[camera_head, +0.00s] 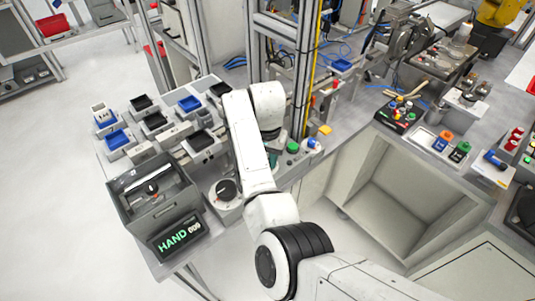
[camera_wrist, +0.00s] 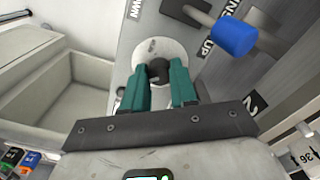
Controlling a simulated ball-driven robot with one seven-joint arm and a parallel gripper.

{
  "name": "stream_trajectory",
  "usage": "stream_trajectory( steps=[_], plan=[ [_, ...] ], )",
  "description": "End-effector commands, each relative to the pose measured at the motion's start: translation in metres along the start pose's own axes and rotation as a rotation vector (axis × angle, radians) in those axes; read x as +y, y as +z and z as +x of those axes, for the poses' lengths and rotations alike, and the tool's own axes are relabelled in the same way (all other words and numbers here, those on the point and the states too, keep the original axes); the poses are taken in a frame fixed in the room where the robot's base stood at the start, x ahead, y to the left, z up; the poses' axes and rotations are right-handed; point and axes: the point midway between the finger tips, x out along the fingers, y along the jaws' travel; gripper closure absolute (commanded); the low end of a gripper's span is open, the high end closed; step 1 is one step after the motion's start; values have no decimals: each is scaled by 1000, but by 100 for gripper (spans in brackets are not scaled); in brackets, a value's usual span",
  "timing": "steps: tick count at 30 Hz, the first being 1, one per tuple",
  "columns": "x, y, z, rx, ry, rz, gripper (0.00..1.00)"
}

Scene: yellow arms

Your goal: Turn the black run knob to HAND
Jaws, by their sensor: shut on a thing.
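In the wrist view, my gripper (camera_wrist: 159,82) has its two teal fingers closed on the sides of a black knob (camera_wrist: 158,70). This knob sits on a round pale disc (camera_wrist: 150,48) on a grey panel. The fingers cover part of it, and I cannot read which way it points.
A grey open box (camera_head: 160,205) stands behind the display. Several small bins stand left of my arm. An open cabinet (camera_head: 395,180) lies to the right.

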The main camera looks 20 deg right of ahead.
Motion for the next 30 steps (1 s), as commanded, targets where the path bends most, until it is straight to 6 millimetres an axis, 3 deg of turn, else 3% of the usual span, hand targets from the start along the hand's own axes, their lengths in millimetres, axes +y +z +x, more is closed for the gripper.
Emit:
stream_trajectory(
  steps=[19,20,27,30],
  plan=[
    [-1,0,-1,2,-2,-54,100],
    [-1,0,-1,2,-2,-54,72],
    [-1,0,-1,2,-1,-53,49],
    [0,0,0,1,-1,-52,47]
  ],
)
